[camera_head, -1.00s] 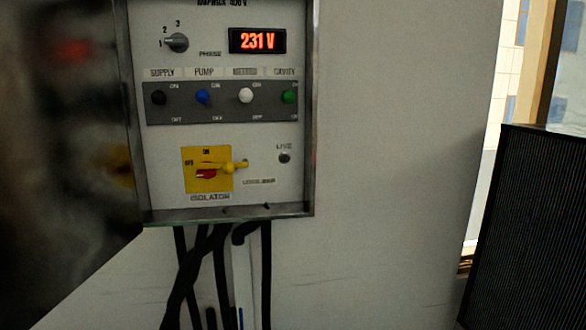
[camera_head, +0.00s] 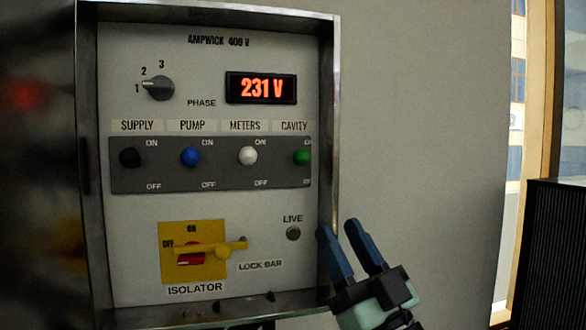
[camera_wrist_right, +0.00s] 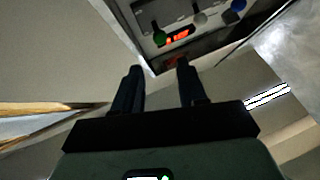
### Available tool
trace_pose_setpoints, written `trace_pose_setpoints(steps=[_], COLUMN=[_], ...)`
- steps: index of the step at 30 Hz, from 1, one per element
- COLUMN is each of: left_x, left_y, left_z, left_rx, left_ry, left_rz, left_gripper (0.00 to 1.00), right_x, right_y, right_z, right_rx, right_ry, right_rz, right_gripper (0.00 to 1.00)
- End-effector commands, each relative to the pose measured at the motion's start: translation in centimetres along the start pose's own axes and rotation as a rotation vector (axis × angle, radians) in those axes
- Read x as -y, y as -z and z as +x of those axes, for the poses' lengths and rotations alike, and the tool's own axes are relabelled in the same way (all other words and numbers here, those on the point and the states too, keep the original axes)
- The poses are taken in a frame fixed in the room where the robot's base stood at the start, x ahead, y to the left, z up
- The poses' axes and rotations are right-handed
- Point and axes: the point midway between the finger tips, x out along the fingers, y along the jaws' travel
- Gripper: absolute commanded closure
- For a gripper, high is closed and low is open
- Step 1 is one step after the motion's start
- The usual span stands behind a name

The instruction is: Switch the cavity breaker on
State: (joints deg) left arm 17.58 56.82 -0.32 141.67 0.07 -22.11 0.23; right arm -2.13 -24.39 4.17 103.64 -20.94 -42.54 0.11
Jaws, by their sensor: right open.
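The cavity breaker is a green knob (camera_head: 301,157) at the right end of the dark breaker strip (camera_head: 225,180), below the CAVITY label. It sits between the ON and OFF marks, nearer ON; I cannot tell its setting surely. In the right wrist view the green knob (camera_wrist_right: 159,38) shows upside down beyond the fingertips. My right gripper (camera_head: 338,230) is open and empty, at the panel's lower right edge, below and to the right of the green knob, not touching it. Its two fingers also show apart in the right wrist view (camera_wrist_right: 160,72). My left gripper is not in view.
Black, blue (camera_head: 190,157) and white (camera_head: 247,156) knobs stand left of the green one. A raised metal frame (camera_head: 327,130) edges the panel. The wall to the right is clear.

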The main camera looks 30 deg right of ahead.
Motion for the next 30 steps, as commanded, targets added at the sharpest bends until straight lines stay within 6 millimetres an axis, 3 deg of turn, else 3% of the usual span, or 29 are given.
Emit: trace_pose_setpoints(steps=[18,24,30], left_x=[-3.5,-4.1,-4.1], left_y=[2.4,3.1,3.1], left_z=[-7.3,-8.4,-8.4], left_rx=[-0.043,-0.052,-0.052], left_ry=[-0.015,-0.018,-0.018], left_rz=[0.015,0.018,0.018], left_gripper=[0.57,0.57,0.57], right_x=[0.0,0.0,0.0], right_y=[0.3,0.1,-0.1], right_z=[11.5,13.0,13.1], right_rx=[-0.003,-0.001,0.002], right_ry=[0.0,-0.001,-0.001], right_rz=[0.001,0.0,0.0], right_gripper=[0.59,0.59,0.59])
